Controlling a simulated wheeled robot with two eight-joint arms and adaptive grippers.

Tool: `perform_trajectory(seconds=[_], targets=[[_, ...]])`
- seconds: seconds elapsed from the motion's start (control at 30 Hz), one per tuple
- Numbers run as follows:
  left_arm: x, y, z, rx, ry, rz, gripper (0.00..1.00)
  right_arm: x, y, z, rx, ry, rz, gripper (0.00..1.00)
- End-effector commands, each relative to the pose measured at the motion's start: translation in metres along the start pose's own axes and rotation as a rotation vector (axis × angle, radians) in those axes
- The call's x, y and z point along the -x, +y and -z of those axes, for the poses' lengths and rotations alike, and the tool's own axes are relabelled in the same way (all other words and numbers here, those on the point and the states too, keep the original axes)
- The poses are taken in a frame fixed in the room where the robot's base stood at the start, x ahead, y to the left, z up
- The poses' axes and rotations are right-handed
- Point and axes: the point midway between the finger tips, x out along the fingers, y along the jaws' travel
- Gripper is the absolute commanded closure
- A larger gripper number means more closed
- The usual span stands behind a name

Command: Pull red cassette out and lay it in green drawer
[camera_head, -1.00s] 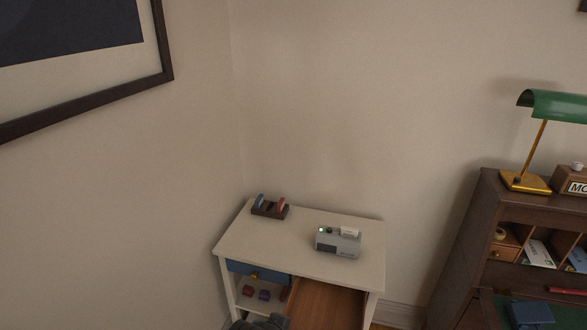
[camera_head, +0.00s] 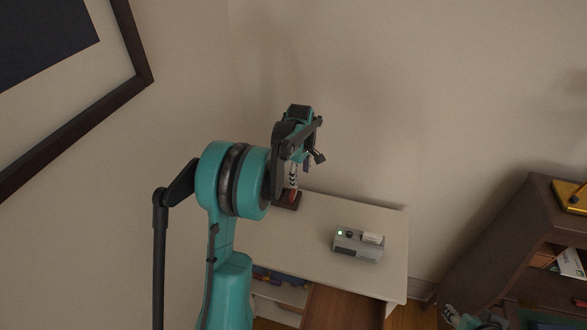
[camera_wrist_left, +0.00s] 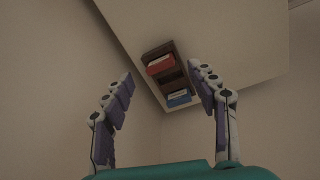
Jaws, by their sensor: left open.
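In the head view my left gripper (camera_head: 300,168) hangs above the rack, partly hiding the red cassette (camera_head: 294,196). My left gripper is open and empty. In the left wrist view its two fingers (camera_wrist_left: 165,105) are spread on either side of the rack. A pulled-out drawer (camera_head: 335,306) with a wooden inside shows at the table's front; its front colour is out of view.
A grey device (camera_head: 358,246) with a green light stands on the white table (camera_head: 320,238), right of the rack. A dark wooden desk (camera_head: 500,240) stands at the right. Part of what looks like my right gripper (camera_head: 465,318) shows at the bottom edge.

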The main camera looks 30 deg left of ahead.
Motion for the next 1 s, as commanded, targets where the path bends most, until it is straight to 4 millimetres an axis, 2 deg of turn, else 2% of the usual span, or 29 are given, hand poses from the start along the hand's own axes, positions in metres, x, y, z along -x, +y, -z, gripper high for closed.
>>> perform_trajectory(seconds=[0.03,0.1,0.3,0.67,1.0], targets=[[-0.009,0.007,0.012,0.064,-0.005,0.022,0.41,0.007,0.000,0.005,0.000,0.000,0.000,0.60],[-0.023,0.012,0.022,0.140,-0.011,0.047,0.41,0.011,0.000,0.008,0.000,0.000,0.000,0.60],[-0.047,0.016,0.037,0.252,-0.016,0.085,0.41,0.015,0.000,0.011,0.000,0.000,0.000,0.60],[-0.070,0.014,0.037,0.261,-0.016,0.088,0.41,0.004,0.000,0.003,0.000,0.000,0.000,0.60],[-0.113,0.011,0.036,0.260,-0.016,0.087,0.41,-0.017,0.000,-0.012,0.000,0.000,0.000,0.60]])
